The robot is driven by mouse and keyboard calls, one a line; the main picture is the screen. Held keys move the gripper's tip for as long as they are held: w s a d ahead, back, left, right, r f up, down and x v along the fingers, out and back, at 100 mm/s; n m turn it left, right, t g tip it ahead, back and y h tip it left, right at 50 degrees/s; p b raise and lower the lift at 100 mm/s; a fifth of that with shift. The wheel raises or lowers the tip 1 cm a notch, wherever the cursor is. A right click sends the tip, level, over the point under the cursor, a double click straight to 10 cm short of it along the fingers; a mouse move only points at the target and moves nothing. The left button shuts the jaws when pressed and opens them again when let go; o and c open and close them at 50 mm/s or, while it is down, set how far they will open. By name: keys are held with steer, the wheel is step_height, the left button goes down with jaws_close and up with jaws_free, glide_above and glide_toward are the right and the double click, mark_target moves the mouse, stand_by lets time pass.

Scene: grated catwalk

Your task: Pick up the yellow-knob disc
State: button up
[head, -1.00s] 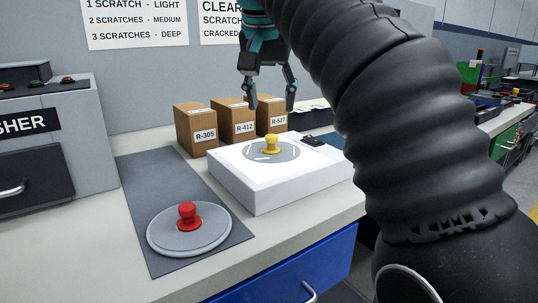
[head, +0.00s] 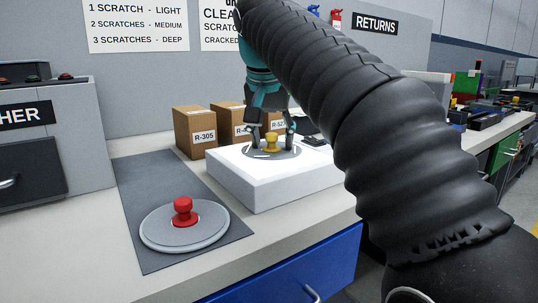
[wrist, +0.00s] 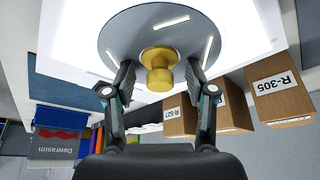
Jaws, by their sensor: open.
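The yellow knob (head: 270,142) stands on a grey disc (head: 252,150) with white scratch marks, which lies on a bright white box-shaped stand (head: 262,187). My gripper (head: 271,146) is open and lowered around the knob, one finger on each side. In the wrist view the yellow knob (wrist: 159,70) sits between the two open fingertips (wrist: 158,84), with visible gaps on both sides. The grey disc (wrist: 160,35) and several white scratch lines show behind it. Whether the fingertips touch the disc cannot be told.
A red-knob disc (head: 184,226) lies on a dark mat (head: 190,190) at the front left. Cardboard boxes, including R-305 (head: 195,132), stand close behind the white stand. A grey machine (head: 60,140) is at the left. The bench's front strip is clear.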

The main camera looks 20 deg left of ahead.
jaws_close()
